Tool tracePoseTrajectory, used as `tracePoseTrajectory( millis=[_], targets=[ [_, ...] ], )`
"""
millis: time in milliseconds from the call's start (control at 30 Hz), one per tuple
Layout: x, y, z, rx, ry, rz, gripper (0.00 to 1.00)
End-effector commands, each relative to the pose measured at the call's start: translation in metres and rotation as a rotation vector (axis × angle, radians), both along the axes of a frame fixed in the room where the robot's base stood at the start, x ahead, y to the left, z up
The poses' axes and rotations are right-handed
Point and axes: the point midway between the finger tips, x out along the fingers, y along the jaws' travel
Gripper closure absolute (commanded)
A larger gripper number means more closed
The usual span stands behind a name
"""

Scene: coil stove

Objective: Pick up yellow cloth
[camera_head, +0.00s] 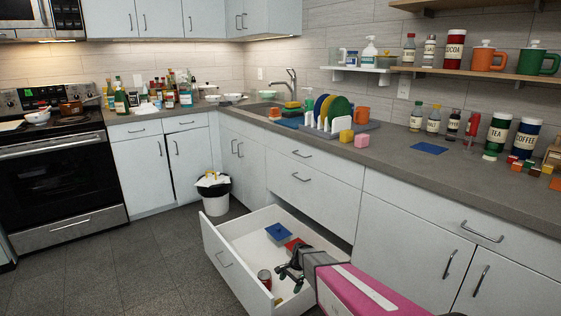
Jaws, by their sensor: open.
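My gripper (287,273) is open and reaches down into the open lower drawer (222,246). A blue cloth (278,231) lies flat in the drawer, and a red cloth (294,244) lies just behind my gripper. A can with a red label (265,279) stands to the left of my gripper, near the drawer front. I cannot make out a yellow cloth in the drawer. My arm and gripper hide the drawer's right part.
A white bin (216,204) with a black liner stands left of the drawer. The floor at left is clear.

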Motion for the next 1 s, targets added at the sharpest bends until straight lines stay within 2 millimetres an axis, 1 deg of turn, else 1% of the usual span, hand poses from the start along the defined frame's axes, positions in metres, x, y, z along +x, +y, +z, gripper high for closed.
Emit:
tracePoseTrajectory(
  millis=[33,67,167,267,300,367,400,500,600,700,800,1000],
  targets=[
    [0.006,-0.01,-0.011,-0.018,-0.042,0.042,0.02],
    [0.004,-0.014,-0.004,-0.021,-0.05,0.061,0.02],
    [-0.012,-0.029,0.03,-0.034,-0.088,0.14,0.02],
    [-0.038,-0.052,0.078,-0.055,-0.14,0.255,0.02],
    [-0.05,-0.062,0.1,-0.068,-0.163,0.311,0.02],
    [-0.07,-0.077,0.13,-0.087,-0.194,0.398,0.02],
    [-0.082,-0.087,0.15,-0.102,-0.214,0.454,0.02],
    [-0.113,-0.109,0.191,-0.136,-0.253,0.589,0.02],
    [-0.138,-0.126,0.223,-0.169,-0.277,0.7,0.02],
    [-0.155,-0.137,0.243,-0.191,-0.291,0.78,0.02],
    [-0.163,-0.144,0.253,-0.204,-0.297,0.825,0.02],
    [-0.163,-0.146,0.256,-0.208,-0.299,0.843,0.02]
  ],
)
